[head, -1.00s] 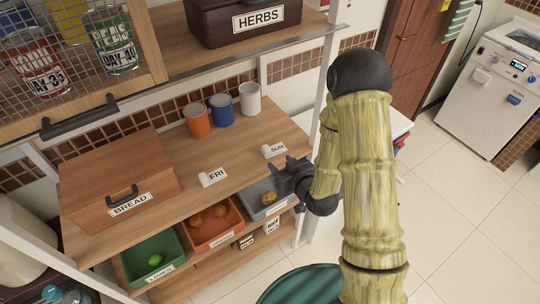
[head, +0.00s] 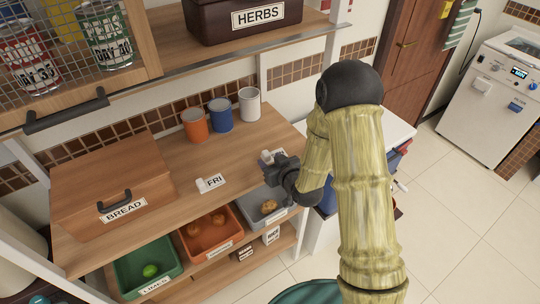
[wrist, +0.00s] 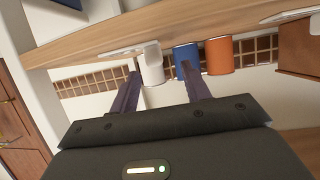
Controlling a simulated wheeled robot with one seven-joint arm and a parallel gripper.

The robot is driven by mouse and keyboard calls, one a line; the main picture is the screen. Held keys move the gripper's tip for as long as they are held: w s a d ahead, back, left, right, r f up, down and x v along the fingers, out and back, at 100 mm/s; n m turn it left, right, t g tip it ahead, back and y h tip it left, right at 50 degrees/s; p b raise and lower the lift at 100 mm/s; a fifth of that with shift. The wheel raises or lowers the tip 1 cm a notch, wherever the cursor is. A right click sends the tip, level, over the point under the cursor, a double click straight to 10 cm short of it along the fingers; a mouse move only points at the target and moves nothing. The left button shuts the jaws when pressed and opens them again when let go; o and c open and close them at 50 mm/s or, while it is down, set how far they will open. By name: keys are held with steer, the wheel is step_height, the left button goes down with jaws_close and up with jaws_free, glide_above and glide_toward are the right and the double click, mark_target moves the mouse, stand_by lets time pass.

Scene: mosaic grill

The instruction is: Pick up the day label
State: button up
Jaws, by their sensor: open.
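Two white day labels stand on the wooden counter. The FRI label (head: 210,183) is in clear view near the counter's middle. The other label (head: 267,156), whose text is now hidden, stands to the right, partly behind my gripper (head: 272,174). In the wrist view, which looks upside down, my gripper (wrist: 160,72) has its two fingers apart with nothing held between them. A white label-like shape (wrist: 122,52) lies just beyond the left finger, and another (wrist: 285,15) is near the top. I cannot tell whether a finger touches a label.
Orange (head: 195,126), blue (head: 221,115) and white (head: 250,104) cups stand at the counter's back. The bread box (head: 115,185) is at left. Bins of limes (head: 150,273) and other food sit below the front edge. The herbs box (head: 240,20) is on the shelf above.

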mark_target(267, 153)
steer(key=shift+w+a+f, duration=0.1)
steer(key=shift+w+f, duration=0.05)
steer(key=shift+w, duration=0.05)
steer(key=shift+w, duration=0.1)
steer(key=shift+d+p+x, duration=0.2)
steer(key=shift+p+x, duration=0.3)
steer(key=shift+x, duration=2.05)
steer(key=shift+w+r, duration=0.2)
jaws_close()
